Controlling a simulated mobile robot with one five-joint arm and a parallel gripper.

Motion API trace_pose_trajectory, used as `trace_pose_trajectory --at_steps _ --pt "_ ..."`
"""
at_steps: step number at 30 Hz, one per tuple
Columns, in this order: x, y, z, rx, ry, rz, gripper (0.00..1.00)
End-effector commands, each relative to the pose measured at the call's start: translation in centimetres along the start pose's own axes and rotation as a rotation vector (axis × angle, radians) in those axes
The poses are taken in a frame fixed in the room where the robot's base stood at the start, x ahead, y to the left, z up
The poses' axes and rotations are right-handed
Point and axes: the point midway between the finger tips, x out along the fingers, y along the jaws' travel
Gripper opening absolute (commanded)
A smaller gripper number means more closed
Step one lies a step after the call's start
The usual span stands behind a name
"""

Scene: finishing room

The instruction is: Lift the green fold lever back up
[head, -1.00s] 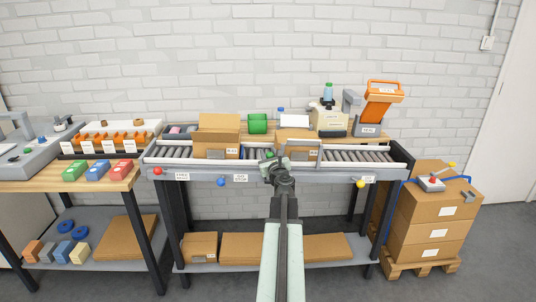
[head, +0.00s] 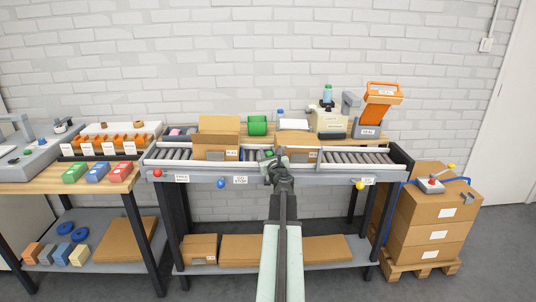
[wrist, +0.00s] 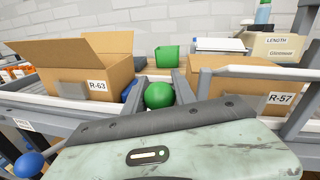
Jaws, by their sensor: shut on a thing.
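The green fold lever shows as a round green knob (wrist: 159,95) in the wrist view, between my gripper's two dark fingers. My gripper (head: 270,158) is shut on this knob, at the front of the roller conveyor (head: 358,158). The lever's shaft is hidden behind the gripper. The carton marked R-57 (wrist: 245,80) is just right of the gripper, its top looking flat and closed. It also shows in the head view (head: 304,156), partly behind my gripper.
An open carton marked R-63 (wrist: 92,72) stands on the conveyor to the left. Red (head: 157,173), blue (head: 221,183) and yellow (head: 360,185) knobs line the conveyor's front. A green bin (head: 257,125) and orange-topped machine (head: 379,105) stand behind.

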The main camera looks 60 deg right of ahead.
Motion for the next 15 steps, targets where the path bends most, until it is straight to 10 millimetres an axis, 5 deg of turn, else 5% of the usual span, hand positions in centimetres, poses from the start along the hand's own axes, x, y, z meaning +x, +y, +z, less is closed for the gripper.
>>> trace_pose_trajectory --at_steps 1,3,15 --pt "-0.04 0.06 -0.13 -0.003 0.001 0.001 0.37" --pt "-0.04 0.07 -0.13 -0.003 0.001 0.001 0.53" --pt "-0.68 0.13 -0.08 -0.002 0.000 0.001 0.53"
